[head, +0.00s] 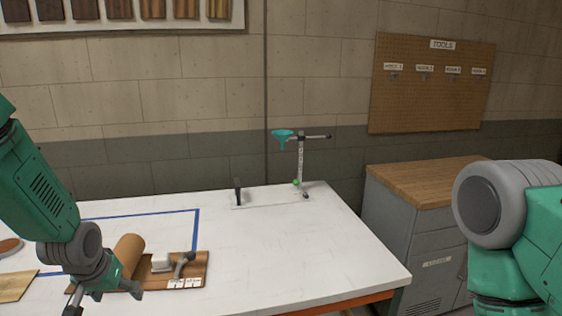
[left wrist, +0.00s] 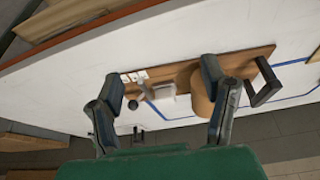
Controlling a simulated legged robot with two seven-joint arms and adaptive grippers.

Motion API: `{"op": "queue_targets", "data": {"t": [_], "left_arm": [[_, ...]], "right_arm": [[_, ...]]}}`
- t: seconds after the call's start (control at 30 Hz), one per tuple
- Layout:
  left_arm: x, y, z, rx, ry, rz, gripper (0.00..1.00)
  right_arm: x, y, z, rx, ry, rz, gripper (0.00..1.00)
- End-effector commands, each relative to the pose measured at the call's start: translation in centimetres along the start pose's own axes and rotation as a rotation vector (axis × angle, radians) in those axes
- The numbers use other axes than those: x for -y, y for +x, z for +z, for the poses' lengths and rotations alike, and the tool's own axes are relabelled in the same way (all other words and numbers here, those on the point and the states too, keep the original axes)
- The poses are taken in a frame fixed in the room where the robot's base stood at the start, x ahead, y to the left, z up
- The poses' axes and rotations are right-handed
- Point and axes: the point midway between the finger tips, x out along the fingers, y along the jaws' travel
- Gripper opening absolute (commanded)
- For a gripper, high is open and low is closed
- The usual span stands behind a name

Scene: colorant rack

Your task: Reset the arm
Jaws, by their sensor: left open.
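My left gripper (head: 108,294) hangs over the front left of the white table in the head view. Its two fingers stand apart with nothing between them in the left wrist view (left wrist: 160,115). Beyond the fingers lies a brown wooden rack (left wrist: 262,54), which also shows in the head view (head: 200,268). A tan cylinder (head: 128,250) and a white block with a dark-handled tool (head: 185,263) are on the rack. My right arm shows at the right edge of the head view; its gripper is out of view.
The white table (head: 300,250) is clear at its middle and right. A stand with a teal funnel (head: 283,135) is at the back. A cabinet with a wooden top (head: 425,180) stands right of the table. A pegboard (head: 430,100) hangs on the wall.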

Motion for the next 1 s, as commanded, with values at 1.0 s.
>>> {"op": "queue_targets", "data": {"t": [1.0], "left_arm": [[-3.3, 15.0, 41.4, 0.316, 0.184, 0.034, 0.67]], "right_arm": [[0.1, 11.6, 0.6, 0.000, 0.001, 0.000, 0.44]]}}
